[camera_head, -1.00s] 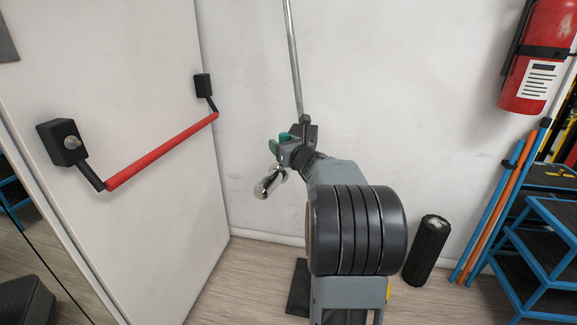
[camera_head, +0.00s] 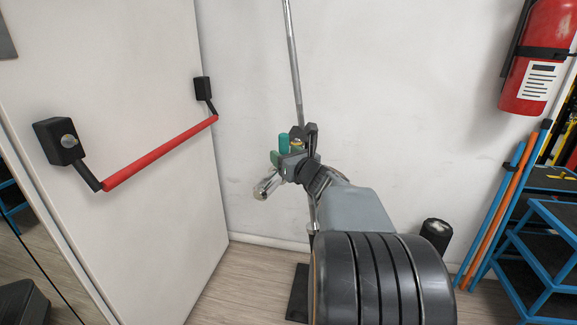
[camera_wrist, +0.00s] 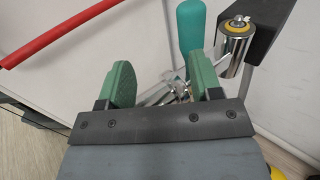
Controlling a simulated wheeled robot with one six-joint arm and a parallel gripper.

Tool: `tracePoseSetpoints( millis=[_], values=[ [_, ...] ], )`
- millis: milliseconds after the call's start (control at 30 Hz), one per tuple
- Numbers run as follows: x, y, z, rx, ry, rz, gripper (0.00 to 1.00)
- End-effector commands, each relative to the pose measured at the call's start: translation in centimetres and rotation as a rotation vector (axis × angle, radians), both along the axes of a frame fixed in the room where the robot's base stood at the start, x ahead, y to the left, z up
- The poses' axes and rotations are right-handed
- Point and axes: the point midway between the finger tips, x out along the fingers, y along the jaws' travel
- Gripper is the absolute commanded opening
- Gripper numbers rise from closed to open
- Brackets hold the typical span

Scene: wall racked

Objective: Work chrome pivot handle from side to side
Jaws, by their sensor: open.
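The chrome pivot handle (camera_head: 267,186) shows in the head view as a shiny cylinder at the lower left of my gripper (camera_head: 282,158). In the wrist view, chrome parts (camera_wrist: 162,92) show between the two green fingers, partly hidden by them. A teal grip (camera_wrist: 191,40) stands upright just beyond the fingers, and also shows in the head view (camera_head: 283,144). A chrome cylinder with a yellow cap (camera_wrist: 235,48) sits on a dark bracket (camera_wrist: 266,28) right of the fingers. My gripper is open around the chrome parts; contact cannot be told.
A white door with a red push bar (camera_head: 160,155) is at the left. A chrome pole (camera_head: 293,60) rises before the white wall. A black roller (camera_head: 436,236), a blue rack (camera_head: 545,235) and a red extinguisher (camera_head: 536,60) are at the right.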

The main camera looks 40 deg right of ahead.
Motion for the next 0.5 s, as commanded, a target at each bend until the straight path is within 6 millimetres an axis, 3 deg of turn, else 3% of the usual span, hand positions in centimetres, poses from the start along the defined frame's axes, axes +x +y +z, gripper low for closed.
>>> tracePoseSetpoints(
  millis=[500],
  values=[
    [-3.4,1.8,0.1,-0.002,-0.001,-0.001,0.59]
  ],
)
